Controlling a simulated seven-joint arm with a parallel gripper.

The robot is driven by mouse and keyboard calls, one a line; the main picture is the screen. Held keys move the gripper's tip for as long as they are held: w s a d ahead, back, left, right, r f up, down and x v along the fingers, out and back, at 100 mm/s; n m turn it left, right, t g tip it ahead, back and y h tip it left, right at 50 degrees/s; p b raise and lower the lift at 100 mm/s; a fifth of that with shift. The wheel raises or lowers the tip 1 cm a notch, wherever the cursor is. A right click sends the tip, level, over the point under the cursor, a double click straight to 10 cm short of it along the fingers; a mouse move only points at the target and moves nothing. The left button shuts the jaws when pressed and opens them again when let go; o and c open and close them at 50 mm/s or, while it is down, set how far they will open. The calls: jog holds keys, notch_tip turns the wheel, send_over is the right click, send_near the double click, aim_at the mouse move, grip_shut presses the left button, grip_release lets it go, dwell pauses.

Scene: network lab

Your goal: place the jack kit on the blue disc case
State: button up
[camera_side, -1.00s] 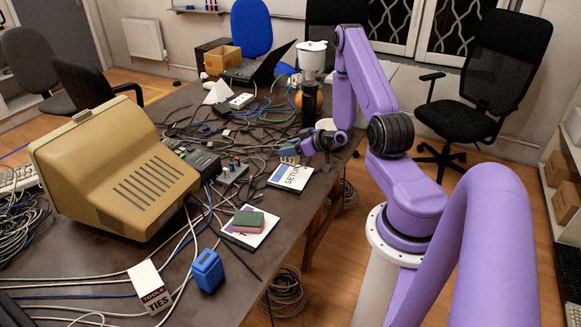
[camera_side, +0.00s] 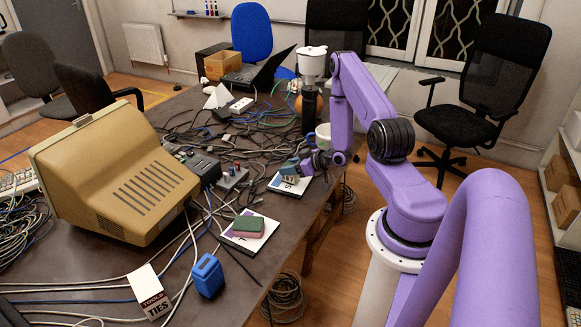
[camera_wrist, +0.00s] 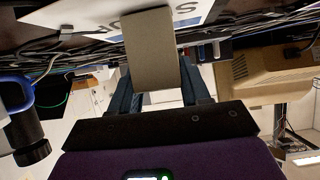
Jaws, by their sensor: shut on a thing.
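The jack kit, a small box with a blue-teal face (camera_side: 289,166), is held between the fingers of my gripper (camera_side: 304,164). In the wrist view its plain grey-brown side (camera_wrist: 150,50) fills the space between the fingers (camera_wrist: 158,88). The disc case, a flat white case with dark lettering (camera_side: 300,186), lies on the table below the box; it also shows in the wrist view (camera_wrist: 185,10). The box hides part of the case. It is at or just above the case; I cannot tell whether they touch.
Cables (camera_side: 246,150) cover the table to the left.

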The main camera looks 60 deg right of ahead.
jog(key=o, duration=1.1)
jog(key=shift+r, duration=0.1)
jog(key=v, duration=1.2)
jog(key=w+a+r+n+g+y, duration=0.2)
jog(key=w+a+n+g, duration=0.35)
jog(key=w+a, duration=0.2)
jog(key=a+r+n+g+h, duration=0.1)
jog(key=a+r+n+g, duration=0.35)
jog(key=a, duration=0.85)
jog(key=s+a+r, duration=0.8)
jog(key=s+a, duration=0.1)
jog(key=a, duration=0.1)
jog(key=s+a+r+n, duration=0.1)
jog(key=s, duration=0.3)
jog(key=s+a+r+g, duration=0.1)
jog(key=s+r, duration=0.1)
jog(key=s, duration=0.2)
jog(key=s+r+n+g, duration=0.1)
jog(key=s, duration=0.3)
jog(key=shift+s+a+r+n+h, duration=0.3)
jog(key=shift+s+a+r, duration=0.05)
jog(key=shift+a+r, duration=0.05)
